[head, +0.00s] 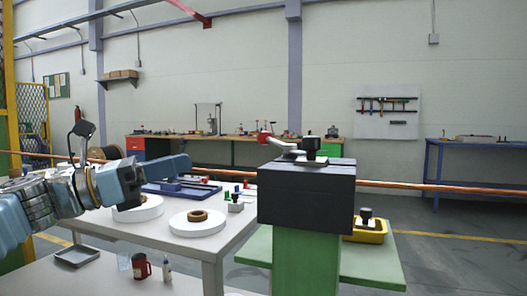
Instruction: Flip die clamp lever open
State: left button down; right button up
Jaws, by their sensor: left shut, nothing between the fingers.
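The die clamp lever (284,145) is a pale bar with a red knob (264,136) at its left end. It lies on top of a dark block (306,196) that stands on a green post (305,262). A black knob (311,145) stands beside it on a pale plate. My left gripper (186,162) comes in from the left, shut and empty. In the picture its tip is left of the red knob and apart from it. My right gripper is out of view.
A white table (200,244) at left holds round white discs (198,223), a blue tray (180,189) and small coloured parts.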

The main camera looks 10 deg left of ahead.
aim_at(269, 141)
pick_arm(q)
jog(key=p+x, duration=0.2)
jog(key=x, duration=1.2)
